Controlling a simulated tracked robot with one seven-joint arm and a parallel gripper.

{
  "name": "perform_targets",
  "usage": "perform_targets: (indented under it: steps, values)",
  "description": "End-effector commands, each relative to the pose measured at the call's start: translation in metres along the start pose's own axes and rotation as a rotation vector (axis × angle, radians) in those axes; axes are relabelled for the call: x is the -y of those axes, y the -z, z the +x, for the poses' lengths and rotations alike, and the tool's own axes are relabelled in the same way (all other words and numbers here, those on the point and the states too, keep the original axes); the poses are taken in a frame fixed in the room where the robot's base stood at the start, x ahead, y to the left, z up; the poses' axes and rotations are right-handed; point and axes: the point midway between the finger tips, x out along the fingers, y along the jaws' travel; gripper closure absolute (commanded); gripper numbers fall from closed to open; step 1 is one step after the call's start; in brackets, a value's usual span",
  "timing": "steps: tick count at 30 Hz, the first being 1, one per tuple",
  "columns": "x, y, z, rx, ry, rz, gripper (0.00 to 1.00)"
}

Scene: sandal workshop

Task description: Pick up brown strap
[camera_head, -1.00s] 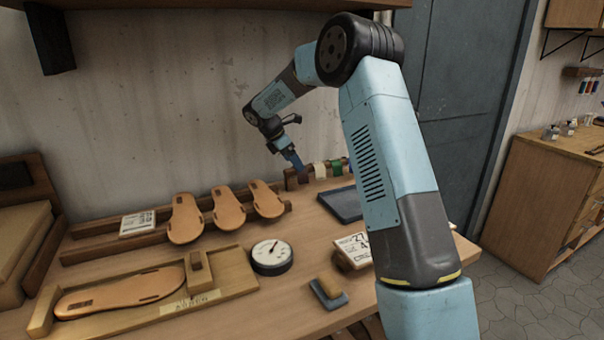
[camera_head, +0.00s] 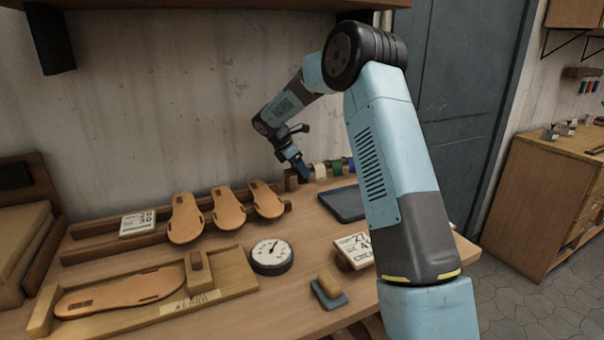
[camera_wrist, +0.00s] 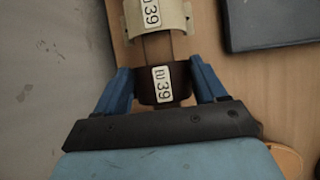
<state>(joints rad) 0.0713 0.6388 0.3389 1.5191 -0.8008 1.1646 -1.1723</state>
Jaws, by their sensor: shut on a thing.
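The brown strap (camera_wrist: 146,86), a dark band with a white "39" label, sits around a wooden bar in the wrist view. My gripper (camera_wrist: 161,70) has its two blue fingers on either side of the strap and is shut on it. In the head view, my gripper (camera_head: 302,172) is down at the left part of the strap rack and mostly hides the brown strap. The strap still appears to be on the bar.
A cream strap (camera_wrist: 172,17) sits just beyond the brown one, with a green strap (camera_head: 337,168) farther right. A dark tray (camera_head: 343,204) lies beside the rack. Tan soles (camera_head: 228,210) stand to the left, and a round dial (camera_head: 271,257) lies in front.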

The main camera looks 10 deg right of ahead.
Motion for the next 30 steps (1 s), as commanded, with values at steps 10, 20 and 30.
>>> perform_targets:
  steps: [10, 20, 30]
  values:
    - [0.000, -0.002, -0.004, 0.001, -0.001, 0.001, 0.51]
    - [0.017, -0.022, -0.049, 0.002, -0.003, 0.001, 0.51]
    - [0.076, -0.034, -0.101, 0.002, -0.002, 0.000, 0.51]
